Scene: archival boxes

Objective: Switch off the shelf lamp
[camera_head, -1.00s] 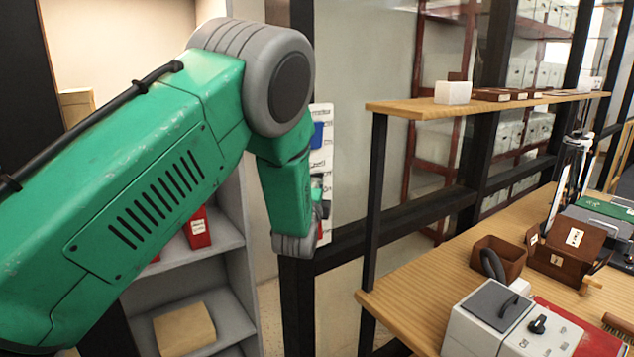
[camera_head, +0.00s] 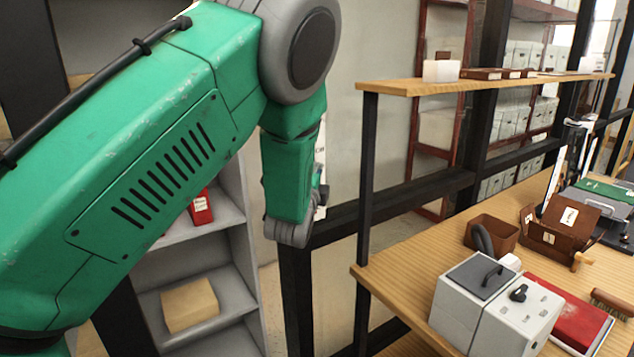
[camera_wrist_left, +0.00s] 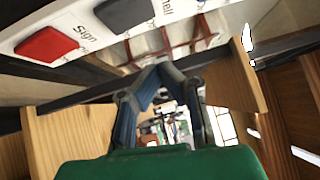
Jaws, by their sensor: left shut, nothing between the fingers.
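A white switch panel shows close up in the wrist view (camera_wrist_left: 215,12), with a red switch (camera_wrist_left: 50,45) beside the printed word "Sign" and a dark grey switch (camera_wrist_left: 125,14) beside a partly cut-off label. In the head view only a narrow strip of the panel (camera_head: 321,150) shows behind my left arm. My left gripper (camera_wrist_left: 158,70) is shut and empty, its tips just below the panel in the wrist picture; I cannot tell whether it touches. In the head view my forearm mostly hides it. I cannot make out a shelf lamp. My right gripper is not in view.
A wooden shelf board (camera_head: 400,88) on black posts stands right of my left arm, above a wooden desk (camera_head: 410,265). The desk holds a grey-white box (camera_head: 465,300), a brown box (camera_head: 560,235) and a red book (camera_head: 570,310). A grey shelf unit (camera_head: 225,215) stands behind my arm.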

